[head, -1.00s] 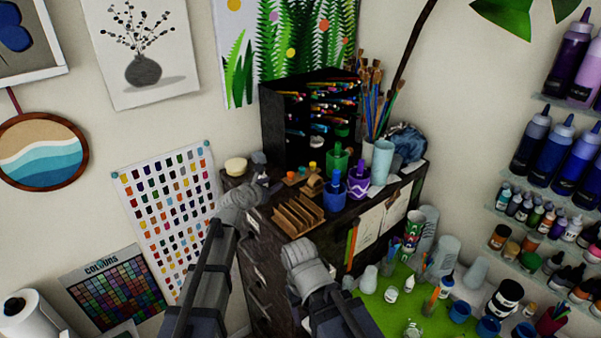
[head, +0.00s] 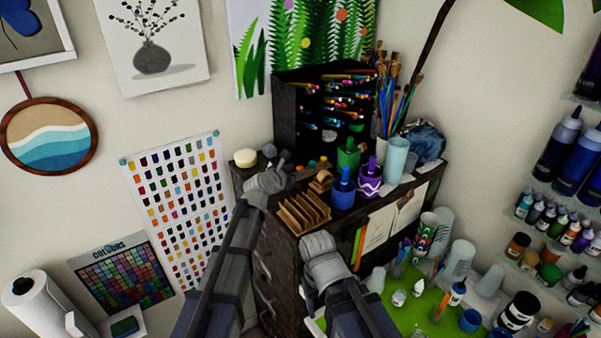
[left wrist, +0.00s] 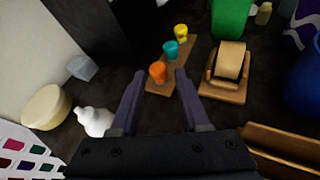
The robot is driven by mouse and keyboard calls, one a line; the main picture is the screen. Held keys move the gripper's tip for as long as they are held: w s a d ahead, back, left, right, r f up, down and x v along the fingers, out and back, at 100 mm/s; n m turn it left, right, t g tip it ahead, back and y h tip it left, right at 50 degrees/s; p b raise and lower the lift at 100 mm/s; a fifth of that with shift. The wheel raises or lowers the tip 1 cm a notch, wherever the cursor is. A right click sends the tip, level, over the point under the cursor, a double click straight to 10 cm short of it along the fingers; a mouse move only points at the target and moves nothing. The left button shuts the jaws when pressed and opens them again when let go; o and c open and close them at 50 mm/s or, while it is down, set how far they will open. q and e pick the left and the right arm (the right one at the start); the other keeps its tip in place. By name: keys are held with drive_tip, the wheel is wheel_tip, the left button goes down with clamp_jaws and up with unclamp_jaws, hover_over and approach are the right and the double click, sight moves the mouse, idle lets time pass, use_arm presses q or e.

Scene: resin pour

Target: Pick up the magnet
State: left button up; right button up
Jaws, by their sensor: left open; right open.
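Three small pin-shaped pieces, which look like magnets, stand in a row on a wooden strip on the dark cabinet top: orange (left wrist: 158,71), teal (left wrist: 171,49) and yellow (left wrist: 181,32). My left gripper (left wrist: 159,82) is open and empty, its fingertips on either side of the orange piece's near side; I cannot tell if they touch. In the head view my left gripper (head: 287,172) is over the cabinet top and partly hides this spot. My right gripper (head: 317,241) is lower, in front of the cabinet, with its fingers not clearly seen.
A wooden tape holder (left wrist: 228,68) stands right of the strip. A slotted wooden rack (head: 303,213), blue bottle (head: 342,190) and purple bottle (head: 369,182) are nearby. A cream disc (left wrist: 46,107) and white figure (left wrist: 95,121) lie left. A pen organiser (head: 300,110) rises behind.

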sight(299, 169)
use_arm(q)
drive_tip(key=b+x, duration=0.2)
drive_tip(key=x, duration=0.3)
drive_tip(key=shift+a+f, duration=0.15)
drive_tip(key=shift+c, duration=0.2)
clamp_jaws()
